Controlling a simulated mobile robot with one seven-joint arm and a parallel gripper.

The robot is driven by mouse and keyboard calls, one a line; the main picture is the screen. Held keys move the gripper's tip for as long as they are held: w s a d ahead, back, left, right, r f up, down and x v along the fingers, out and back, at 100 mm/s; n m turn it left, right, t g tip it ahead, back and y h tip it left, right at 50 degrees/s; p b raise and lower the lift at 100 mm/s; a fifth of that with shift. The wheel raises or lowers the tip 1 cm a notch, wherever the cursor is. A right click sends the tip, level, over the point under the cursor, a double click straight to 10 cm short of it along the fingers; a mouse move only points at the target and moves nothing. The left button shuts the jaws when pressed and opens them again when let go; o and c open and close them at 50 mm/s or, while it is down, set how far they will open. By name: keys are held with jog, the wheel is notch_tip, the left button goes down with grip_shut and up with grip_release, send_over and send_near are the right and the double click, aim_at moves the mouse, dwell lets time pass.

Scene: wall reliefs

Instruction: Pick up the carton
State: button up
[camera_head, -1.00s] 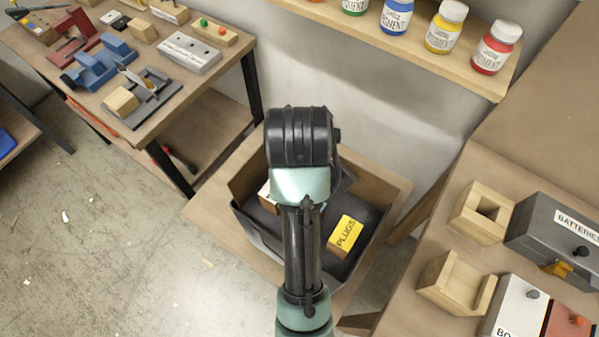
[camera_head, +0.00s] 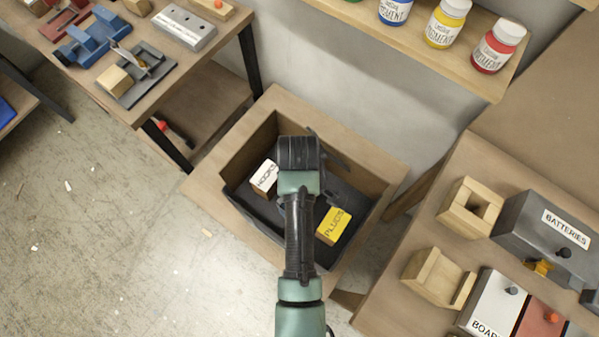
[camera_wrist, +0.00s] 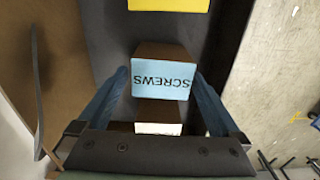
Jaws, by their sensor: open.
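A brown carton with a pale blue SCREWS label (camera_wrist: 158,84) shows in the wrist view, between the two fingers of my open gripper (camera_wrist: 161,76). A gap or contact at its sides is hard to tell. A carton with a white label (camera_head: 265,177) lies in the bin at the left of my arm; a white label (camera_wrist: 158,128) shows near the gripper's palm in the wrist view. A carton with a yellow PLUGS label (camera_head: 333,225) lies at the right of my arm; its yellow edge (camera_wrist: 168,4) tops the wrist view. In the head view my arm hides the SCREWS carton.
The cartons are in a wooden bin (camera_head: 228,136) with a dark floor and raised walls. A shelf (camera_head: 440,62) with pigment jars is above. A workbench (camera_head: 215,45) stands at left, and a table (camera_head: 425,210) with wooden blocks and a BATTERIES box (camera_head: 550,230) at right.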

jog(key=f, duration=0.4)
jog(key=shift+s+d+f, duration=0.1)
jog(key=shift+s, duration=0.1)
jog(key=shift+c, duration=0.2)
jog(key=c, duration=1.3)
